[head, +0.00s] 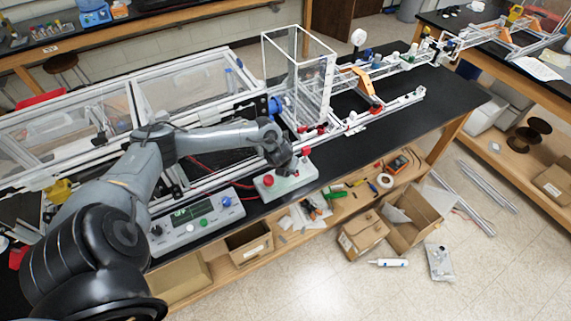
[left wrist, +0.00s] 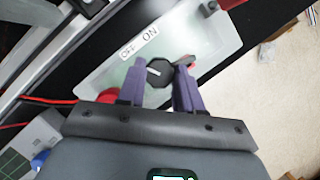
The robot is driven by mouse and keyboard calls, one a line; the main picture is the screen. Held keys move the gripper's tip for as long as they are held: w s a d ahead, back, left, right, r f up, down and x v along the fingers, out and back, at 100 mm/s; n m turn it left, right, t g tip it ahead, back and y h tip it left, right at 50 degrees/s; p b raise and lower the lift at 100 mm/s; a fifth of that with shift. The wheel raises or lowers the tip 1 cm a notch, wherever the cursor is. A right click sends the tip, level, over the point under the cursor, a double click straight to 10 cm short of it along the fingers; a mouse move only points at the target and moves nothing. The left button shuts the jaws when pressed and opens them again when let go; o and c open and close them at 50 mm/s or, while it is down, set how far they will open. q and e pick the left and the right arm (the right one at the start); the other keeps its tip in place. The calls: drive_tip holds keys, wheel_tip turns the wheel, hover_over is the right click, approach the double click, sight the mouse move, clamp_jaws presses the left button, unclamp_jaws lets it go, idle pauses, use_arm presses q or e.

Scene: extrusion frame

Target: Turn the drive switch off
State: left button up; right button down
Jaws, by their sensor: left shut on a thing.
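The drive switch is a black knob (left wrist: 157,81) with a white pointer line, on a pale switch box (left wrist: 98,75). A white label (left wrist: 139,41) beside it reads ON and OFF, upside down in the left wrist view. The pointer line slants toward the picture's left; I cannot tell which setting it marks. My left gripper (left wrist: 160,77) has its two purple-grey fingers on either side of the knob, shut on it. In the head view the left gripper (head: 286,166) is over the switch box (head: 265,190) and hides the knob. My right gripper is not in view.
A red button (left wrist: 108,97) sits close to the left finger. A grey control unit (head: 197,222) with a display stands left of the switch box. A clear-walled frame (head: 298,75) stands behind. The black bench top (head: 440,95) is clear toward the right.

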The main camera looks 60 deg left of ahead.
use_arm(q)
drive_tip(key=shift+w+d+n+g+y+p, duration=0.1)
drive_tip(key=shift+n+g+y+p, duration=0.35)
drive_tip(key=shift+n+p, duration=1.05)
drive_tip(key=o, duration=1)
drive_tip(key=shift+o, duration=0.2)
drive_tip(key=shift+r, duration=0.15)
drive_tip(key=p+v, duration=0.1)
drive_tip(key=v, duration=0.9)
drive_tip(key=shift+r, duration=0.35)
